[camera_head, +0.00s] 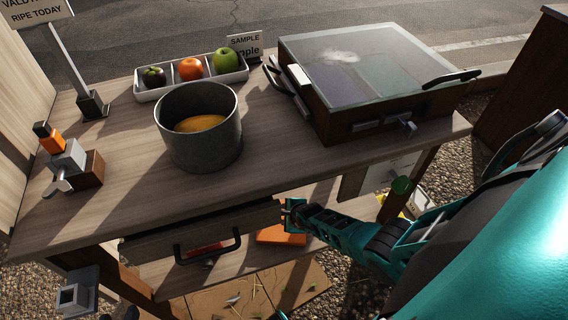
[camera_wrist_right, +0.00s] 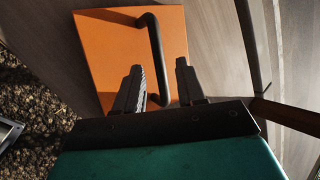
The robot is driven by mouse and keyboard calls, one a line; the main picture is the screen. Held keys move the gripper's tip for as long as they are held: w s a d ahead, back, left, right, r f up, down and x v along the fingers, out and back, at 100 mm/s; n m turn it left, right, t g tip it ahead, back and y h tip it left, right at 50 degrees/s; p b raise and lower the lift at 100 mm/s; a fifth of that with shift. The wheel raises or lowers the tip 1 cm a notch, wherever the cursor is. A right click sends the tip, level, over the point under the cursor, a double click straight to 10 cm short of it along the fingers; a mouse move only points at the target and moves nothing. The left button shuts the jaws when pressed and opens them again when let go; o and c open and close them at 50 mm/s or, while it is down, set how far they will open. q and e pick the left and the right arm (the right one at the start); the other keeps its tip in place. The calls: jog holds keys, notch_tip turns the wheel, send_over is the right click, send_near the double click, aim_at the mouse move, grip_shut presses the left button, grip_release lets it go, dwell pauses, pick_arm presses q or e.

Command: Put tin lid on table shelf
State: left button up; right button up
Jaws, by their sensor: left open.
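The tin lid (camera_wrist_right: 105,50) is a flat orange plate with a black bar handle (camera_wrist_right: 155,50). In the head view part of the orange lid (camera_head: 281,236) shows at the lower shelf (camera_head: 215,262), under the tabletop; I cannot tell whether it lies fully flat. My right gripper (camera_wrist_right: 160,85) is open, its black fingers apart on either side of the handle's near end, not closed on it. In the head view its fingers are hidden beneath the table edge.
On the table (camera_head: 110,190) stand a grey pot (camera_head: 205,145) with something yellow inside, a white fruit tray (camera_head: 195,86) and a glass-topped box (camera_head: 370,75). A drawer with a black handle (camera_head: 208,250) sits under the tabletop, left of my right arm.

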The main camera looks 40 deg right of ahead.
pick_arm(q)
jog(key=r+p, duration=0.1)
jog(key=a+r+p, duration=0.1)
jog(key=r+p, duration=0.1)
jog(key=p, duration=0.1)
jog(key=shift+s+a, duration=0.35)
jog(key=shift+s, duration=0.05)
pick_arm(e)
jog(key=v, duration=0.5)
jog(key=shift+s+r, duration=0.1)
jog(key=shift+r, duration=0.1)
pick_arm(q)
jog(key=shift+d+r, duration=0.15)
jog(key=shift+d, duration=0.05)
